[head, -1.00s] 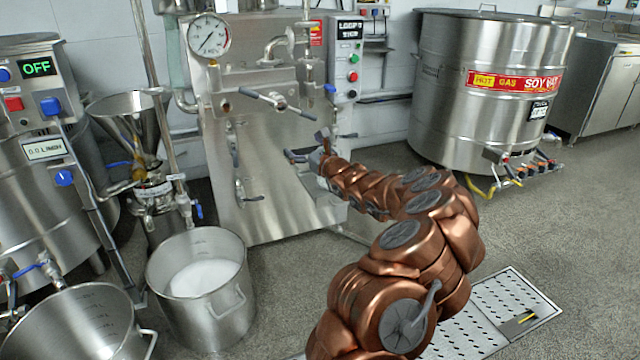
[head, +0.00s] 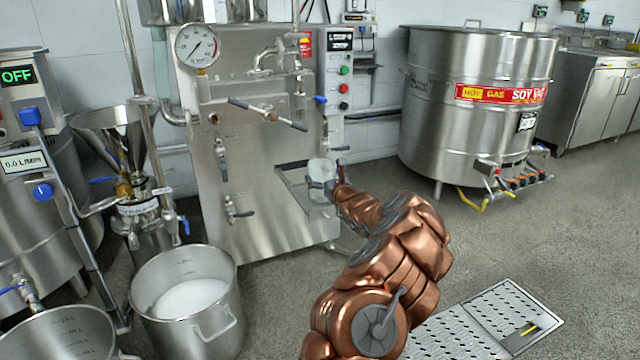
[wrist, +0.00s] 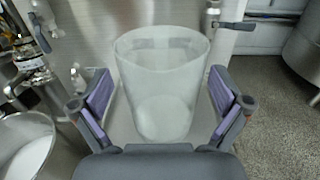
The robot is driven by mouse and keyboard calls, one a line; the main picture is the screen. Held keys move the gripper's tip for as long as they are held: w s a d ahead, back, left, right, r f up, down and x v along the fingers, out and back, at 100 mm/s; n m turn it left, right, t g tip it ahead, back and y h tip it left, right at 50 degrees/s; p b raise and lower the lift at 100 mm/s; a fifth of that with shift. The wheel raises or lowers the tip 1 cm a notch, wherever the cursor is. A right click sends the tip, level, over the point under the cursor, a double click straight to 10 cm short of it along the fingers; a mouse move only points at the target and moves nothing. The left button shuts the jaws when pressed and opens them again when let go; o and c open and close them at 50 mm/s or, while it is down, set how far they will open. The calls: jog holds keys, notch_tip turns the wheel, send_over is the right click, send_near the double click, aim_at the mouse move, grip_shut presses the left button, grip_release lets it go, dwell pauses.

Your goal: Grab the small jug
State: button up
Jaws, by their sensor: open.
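The small jug (wrist: 162,85) is a translucent, whitish container that widens toward its rim. In the wrist view it stands upright between the two purple-padded fingers of my gripper (wrist: 160,105). The fingers are open, with a visible gap to the jug on each side. In the head view the jug (head: 321,180) is at the front of the steel machine, at its small shelf (head: 296,187). My gripper (head: 338,176) is beside it at the end of my copper arm, partly hidden by the arm.
The steel machine (head: 250,130) has projecting handles (head: 268,114) above the jug. A large pot (head: 187,300) with white contents stands on the floor at left. A big soy vat (head: 470,110) stands at right. The floor at right is mostly clear.

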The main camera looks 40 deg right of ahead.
aim_at(316, 167)
jog(key=shift+b+x, duration=0.8)
jog(key=shift+x, duration=0.9)
jog(key=shift+w+d, duration=0.25)
jog(key=shift+w, duration=0.15)
jog(key=shift+c, duration=0.3)
jog(key=c, duration=1.1)
